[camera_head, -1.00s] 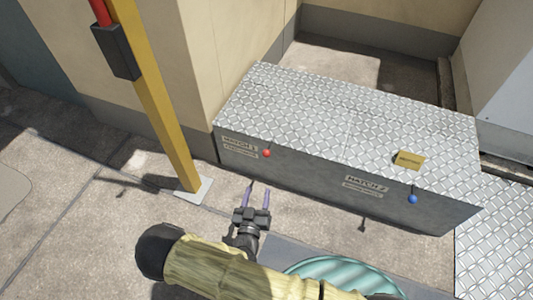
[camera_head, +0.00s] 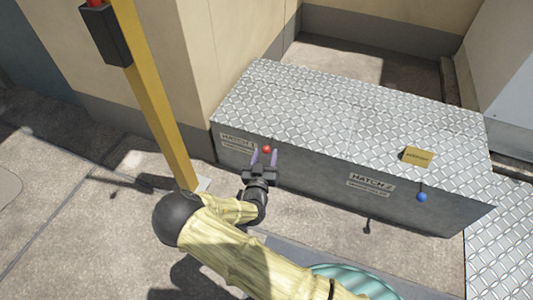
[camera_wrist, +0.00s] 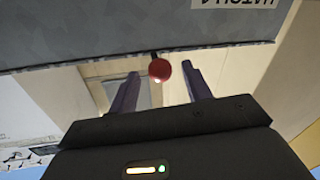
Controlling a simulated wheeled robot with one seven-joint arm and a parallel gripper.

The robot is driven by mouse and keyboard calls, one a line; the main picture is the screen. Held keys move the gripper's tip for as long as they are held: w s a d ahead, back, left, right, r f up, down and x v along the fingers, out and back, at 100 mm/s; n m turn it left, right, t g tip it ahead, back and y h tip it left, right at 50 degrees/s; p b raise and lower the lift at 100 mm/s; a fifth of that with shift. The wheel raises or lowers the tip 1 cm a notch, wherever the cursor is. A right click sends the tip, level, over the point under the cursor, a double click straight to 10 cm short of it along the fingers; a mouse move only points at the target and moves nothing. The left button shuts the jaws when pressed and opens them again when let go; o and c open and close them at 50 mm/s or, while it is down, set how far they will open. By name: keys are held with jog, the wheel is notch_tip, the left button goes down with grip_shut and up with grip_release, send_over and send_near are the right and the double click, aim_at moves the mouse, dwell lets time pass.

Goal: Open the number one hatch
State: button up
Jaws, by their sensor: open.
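The number one hatch is the left part of a long box with a diamond-plate top (camera_head: 275,95). Its label, HATCH 1 (camera_head: 237,141), is on the front face at the left. A red ball knob (camera_head: 267,149) sits at the front top edge near that label. My gripper (camera_head: 264,158) is open, its two purple fingers pointing at the knob, one on either side in the head view. In the wrist view the red knob (camera_wrist: 159,70) shows between the fingertips (camera_wrist: 160,84); I cannot tell whether anything touches it.
A HATCH 2 label (camera_head: 371,181), a blue ball knob (camera_head: 421,197) and a yellow tag (camera_head: 417,157) are on the box's right part. A yellow post (camera_head: 155,100) stands left of my arm. A teal round object (camera_head: 350,283) lies at the bottom. Walls stand behind the box.

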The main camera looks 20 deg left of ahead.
jog(key=shift+w+a+f+b, duration=0.15)
jog(key=shift+w+b, duration=0.25)
jog(key=shift+w, duration=1.15)
grip_shut()
jog(key=shift+r, duration=0.2)
